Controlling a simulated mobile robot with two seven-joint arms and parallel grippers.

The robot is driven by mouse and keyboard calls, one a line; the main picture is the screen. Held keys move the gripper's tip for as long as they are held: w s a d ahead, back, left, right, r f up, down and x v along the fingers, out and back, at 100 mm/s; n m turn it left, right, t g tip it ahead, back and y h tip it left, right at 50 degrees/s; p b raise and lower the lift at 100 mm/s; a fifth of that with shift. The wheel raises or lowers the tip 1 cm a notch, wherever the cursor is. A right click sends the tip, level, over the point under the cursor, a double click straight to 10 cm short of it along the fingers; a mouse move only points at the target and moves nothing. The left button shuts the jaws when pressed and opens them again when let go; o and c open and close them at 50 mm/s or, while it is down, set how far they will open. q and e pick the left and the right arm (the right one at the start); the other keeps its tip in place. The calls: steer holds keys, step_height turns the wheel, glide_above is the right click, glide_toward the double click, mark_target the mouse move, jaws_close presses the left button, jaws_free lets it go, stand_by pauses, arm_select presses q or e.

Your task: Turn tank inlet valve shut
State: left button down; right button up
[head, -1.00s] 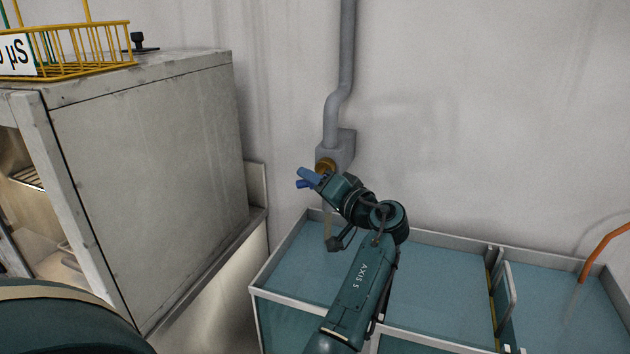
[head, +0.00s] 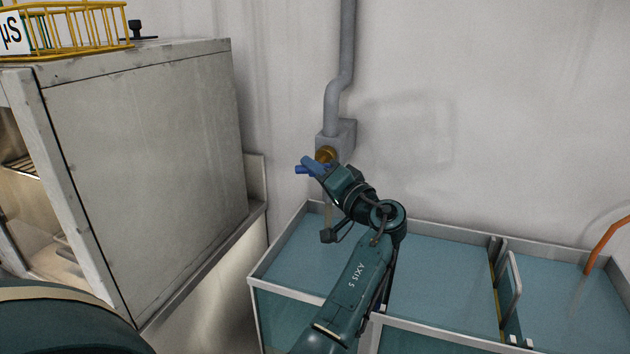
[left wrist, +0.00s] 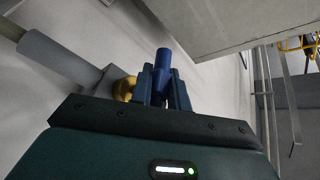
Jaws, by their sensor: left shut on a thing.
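The tank inlet valve has a brass body (head: 326,154) at the lower end of a grey wall pipe, above the tank's back left corner. Its blue handle (head: 301,170) sticks out to the left of my left gripper (head: 312,167). In the left wrist view, the blue handle (left wrist: 162,60) stands between the two fingers of my left gripper (left wrist: 163,88), which are shut on it. The brass body (left wrist: 124,88) shows just left of the fingers. The gripper hides part of the handle in the head view. My right gripper is out of view.
The blue-topped tank (head: 440,262) lies below my left arm. A grey pipe (head: 346,60) runs up the wall. A worn grey cabinet (head: 150,160) stands to the left, carrying a yellow wire basket (head: 75,40). An orange hose (head: 603,245) dips in at the right.

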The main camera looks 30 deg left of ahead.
arm_select(q)
steer(key=shift+f+m+t+y+b, duration=0.3)
steer(key=shift+f+y+b, duration=0.1)
steer(key=shift+b, duration=0.2)
steer(key=shift+r+m+y+b, duration=0.1)
steer(key=shift+m+y+b, duration=0.2)
steer(key=shift+b, duration=0.2)
steer(key=shift+r+b, duration=0.1)
steer(key=shift+b, duration=0.2)
steer(key=shift+r+m+t+y, duration=0.2)
steer(key=shift+m+t+y, duration=0.1)
steer(key=shift+t+y, duration=0.1)
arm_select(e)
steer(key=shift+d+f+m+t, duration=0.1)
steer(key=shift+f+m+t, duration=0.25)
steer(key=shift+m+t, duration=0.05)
arm_select(q)
steer(key=c, duration=1.3)
jaws_free()
steer(key=shift+c, duration=0.2)
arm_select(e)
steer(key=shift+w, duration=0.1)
